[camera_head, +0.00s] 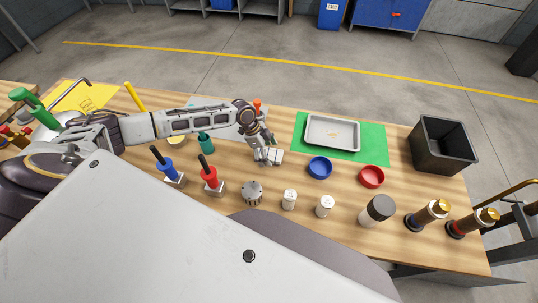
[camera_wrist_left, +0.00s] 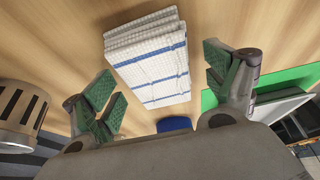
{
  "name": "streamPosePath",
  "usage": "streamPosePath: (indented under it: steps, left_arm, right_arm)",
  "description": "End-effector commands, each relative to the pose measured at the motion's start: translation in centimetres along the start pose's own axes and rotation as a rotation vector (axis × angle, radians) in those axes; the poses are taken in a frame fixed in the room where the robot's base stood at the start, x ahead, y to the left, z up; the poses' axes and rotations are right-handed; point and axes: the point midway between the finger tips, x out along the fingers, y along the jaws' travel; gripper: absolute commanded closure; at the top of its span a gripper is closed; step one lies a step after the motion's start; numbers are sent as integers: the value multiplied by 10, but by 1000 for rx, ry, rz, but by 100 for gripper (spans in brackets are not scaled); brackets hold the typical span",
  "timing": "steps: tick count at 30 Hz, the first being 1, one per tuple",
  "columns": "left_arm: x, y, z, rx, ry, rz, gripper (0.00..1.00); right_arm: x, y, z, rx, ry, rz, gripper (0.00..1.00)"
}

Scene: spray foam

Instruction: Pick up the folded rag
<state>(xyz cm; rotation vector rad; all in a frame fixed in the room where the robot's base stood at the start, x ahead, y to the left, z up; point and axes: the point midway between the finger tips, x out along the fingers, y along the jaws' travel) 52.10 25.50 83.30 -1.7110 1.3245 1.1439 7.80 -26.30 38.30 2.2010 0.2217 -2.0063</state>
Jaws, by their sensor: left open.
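The folded rag (camera_wrist_left: 150,58) is white with blue stripes and a waffle texture, folded in layers. It lies on the wooden table, seen between the fingers in the left wrist view. My left gripper (camera_wrist_left: 158,72) is open, with one green-padded finger on each side of the rag and visible gaps to it. In the head view the left gripper (camera_head: 263,150) points down over the rag (camera_head: 275,157), partly hiding it. Whether the fingers touch the table is unclear. My right gripper is not in view.
Right of the rag are a blue bowl (camera_head: 320,167), a red bowl (camera_head: 372,176) and a grey tray (camera_head: 332,132) on a green mat (camera_head: 300,124). A slotted metal cylinder (camera_head: 252,192) and white-capped containers (camera_head: 325,206) stand in front. A black bin (camera_head: 442,146) is far right.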

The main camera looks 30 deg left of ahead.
Motion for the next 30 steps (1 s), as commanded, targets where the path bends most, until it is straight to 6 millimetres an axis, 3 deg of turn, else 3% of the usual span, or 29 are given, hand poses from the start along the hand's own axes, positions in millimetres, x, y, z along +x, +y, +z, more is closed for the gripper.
streamPosePath:
  steps: [4,15,23,30]
  left_arm:
    - [0,0,0,0,0,0,17]
    - [0,0,0,0,0,0,63]
    - [-1,0,0,0,0,0,63]
    - [-13,0,-6,0,2,-1,63]
  right_arm:
    - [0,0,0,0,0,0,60]
    - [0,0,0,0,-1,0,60]
    - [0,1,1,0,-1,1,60]
    - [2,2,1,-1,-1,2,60]
